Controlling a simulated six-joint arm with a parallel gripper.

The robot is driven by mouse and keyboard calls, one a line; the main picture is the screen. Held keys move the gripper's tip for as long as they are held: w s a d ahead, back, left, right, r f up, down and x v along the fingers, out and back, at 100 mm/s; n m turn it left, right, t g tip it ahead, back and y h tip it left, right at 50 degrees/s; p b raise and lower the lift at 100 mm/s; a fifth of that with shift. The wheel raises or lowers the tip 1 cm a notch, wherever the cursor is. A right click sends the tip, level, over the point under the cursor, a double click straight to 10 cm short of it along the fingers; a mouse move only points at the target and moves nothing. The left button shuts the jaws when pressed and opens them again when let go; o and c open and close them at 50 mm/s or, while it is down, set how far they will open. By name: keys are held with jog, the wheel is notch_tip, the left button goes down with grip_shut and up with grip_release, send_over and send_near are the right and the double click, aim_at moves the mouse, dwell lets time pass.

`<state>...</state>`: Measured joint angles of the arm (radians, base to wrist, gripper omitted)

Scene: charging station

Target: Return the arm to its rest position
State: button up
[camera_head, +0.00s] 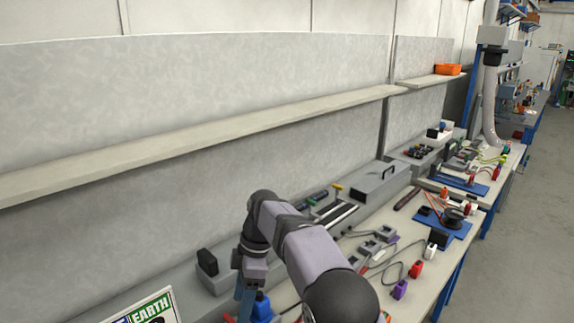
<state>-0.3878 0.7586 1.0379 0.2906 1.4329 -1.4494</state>
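My grey and black arm reaches in from the bottom of the head view, bends at a dark joint and points down over the bench. My gripper (251,284) appears to be at its lower end, just above the near part of the workbench. It is small and partly merged with blue parts there, so I cannot tell whether it is open or shut or holds anything. A blue object (262,308) shows right beside or below it; I cannot tell whether they touch. The rest position is not marked in view.
The workbench (411,296) runs away to the right with plugs, cables and a blue board (451,224). A purple plug (400,289) and a red plug (416,269) sit near the front edge. A long shelf (200,133) hangs above.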

jog(key=s+d+m, duration=0.2)
jog(key=d+m, duration=0.2)
jog(key=d, duration=0.1)
jog(key=s+d+f+m+t+h, duration=0.1)
jog(key=s+d+m, duration=0.2)
jog(key=d, duration=0.3)
jog(key=s+d+m, duration=0.3)
jog(key=d+m, duration=0.1)
jog(key=d, duration=0.1)
jog(key=shift+d+f+m+p, duration=0.25)
jog(key=shift+d+m+p, duration=0.05)
jog(key=shift+d, duration=0.05)
jog(key=s+d+f+m, duration=0.2)
jog(key=s+d+m, duration=0.2)
jog(key=s, duration=0.3)
jog(key=s+d+f+m+t+h, duration=0.1)
jog(key=s+d+f+m, duration=0.2)
jog(key=s, duration=0.4)
jog(key=shift+s+d+m+h, duration=0.35)
jog(key=shift+d+m, duration=0.55)
jog(key=shift+d, duration=0.3)
